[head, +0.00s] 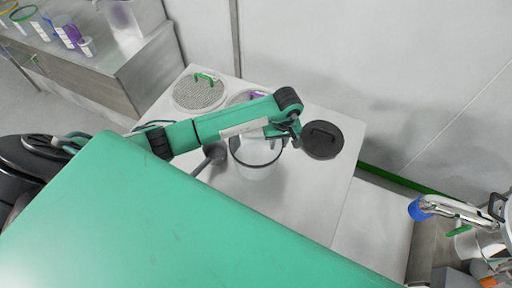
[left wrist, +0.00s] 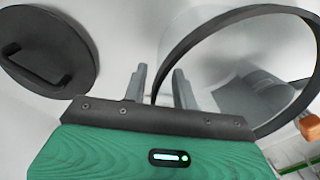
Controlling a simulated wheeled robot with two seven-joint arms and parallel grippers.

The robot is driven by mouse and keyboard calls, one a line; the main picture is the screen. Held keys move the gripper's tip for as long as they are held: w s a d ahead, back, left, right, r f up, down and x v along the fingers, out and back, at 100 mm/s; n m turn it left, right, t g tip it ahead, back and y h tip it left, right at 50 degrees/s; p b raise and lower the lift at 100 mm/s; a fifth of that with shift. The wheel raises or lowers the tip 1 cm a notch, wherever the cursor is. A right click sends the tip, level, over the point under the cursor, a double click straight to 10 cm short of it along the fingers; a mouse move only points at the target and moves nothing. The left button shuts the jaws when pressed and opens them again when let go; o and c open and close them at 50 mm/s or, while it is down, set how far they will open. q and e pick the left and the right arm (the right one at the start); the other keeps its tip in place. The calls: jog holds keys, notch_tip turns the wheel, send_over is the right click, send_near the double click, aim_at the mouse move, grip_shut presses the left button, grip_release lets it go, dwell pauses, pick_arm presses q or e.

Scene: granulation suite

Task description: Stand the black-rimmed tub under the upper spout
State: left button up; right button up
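The black-rimmed tub (head: 257,170) stands upright on the pale worktop, partly behind my left arm. It is translucent white, and its black rim also shows large in the left wrist view (left wrist: 190,38). My left gripper (head: 284,138) is at the tub's rim, on the side nearer the black lid. In the left wrist view its two fingers (left wrist: 160,88) are apart, with the rim running between them and gaps visible beside it. Contact cannot be told. A metal spout with a blue end (head: 418,209) is at the lower right; whether it is the upper one is unclear. My right gripper is not in view.
A round black lid (head: 323,140) lies right of the tub. A perforated disc with a green handle (head: 199,92) and another with purple (head: 246,98) lie behind. A dark scoop-like item (head: 214,153) lies left. Worktop in front of the tub (head: 290,205) is clear.

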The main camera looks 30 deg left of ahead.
pick_arm(q)
jog(key=shift+f, duration=0.5)
grip_shut()
jog(key=shift+r, duration=0.15)
